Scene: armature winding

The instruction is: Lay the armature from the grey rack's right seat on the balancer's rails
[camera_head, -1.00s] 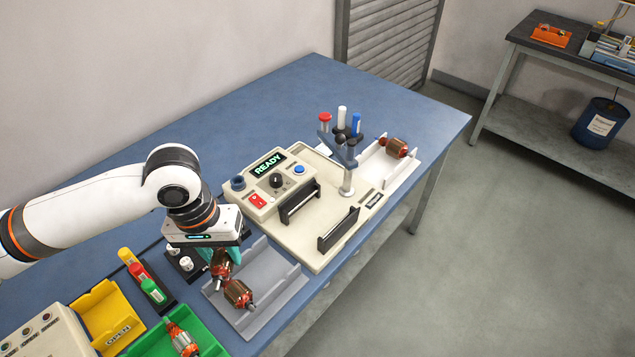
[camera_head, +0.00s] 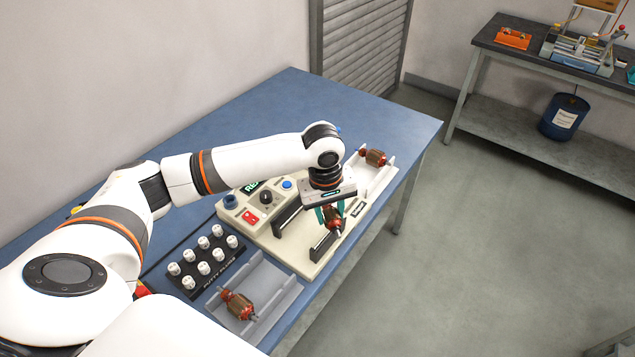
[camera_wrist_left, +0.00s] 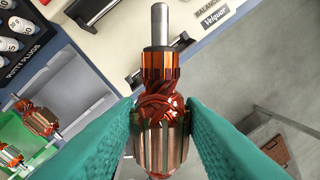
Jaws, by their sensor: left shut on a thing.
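My left gripper (camera_head: 331,213) is shut on a copper-wound armature (camera_head: 333,224) with a steel shaft. The held armature also shows between the teal fingers in the left wrist view (camera_wrist_left: 160,145). It is above the cream balancer (camera_head: 262,232), close to the dark rails. The near rail (camera_head: 322,247) shows below it; the far rail (camera_head: 287,221) is partly hidden by my gripper. I cannot tell whether the shaft touches them. The grey rack (camera_head: 281,300) holds another armature (camera_head: 238,304) in its left seat; its right seat is empty. My right gripper is not in view.
A black block of white putty plugs (camera_head: 207,262) stands left of the balancer. A white tray (camera_head: 384,182) with an armature (camera_head: 375,157) lies beyond it. My left arm hides the balancer's stand and part of its display. The blue table's far end (camera_head: 380,118) is clear.

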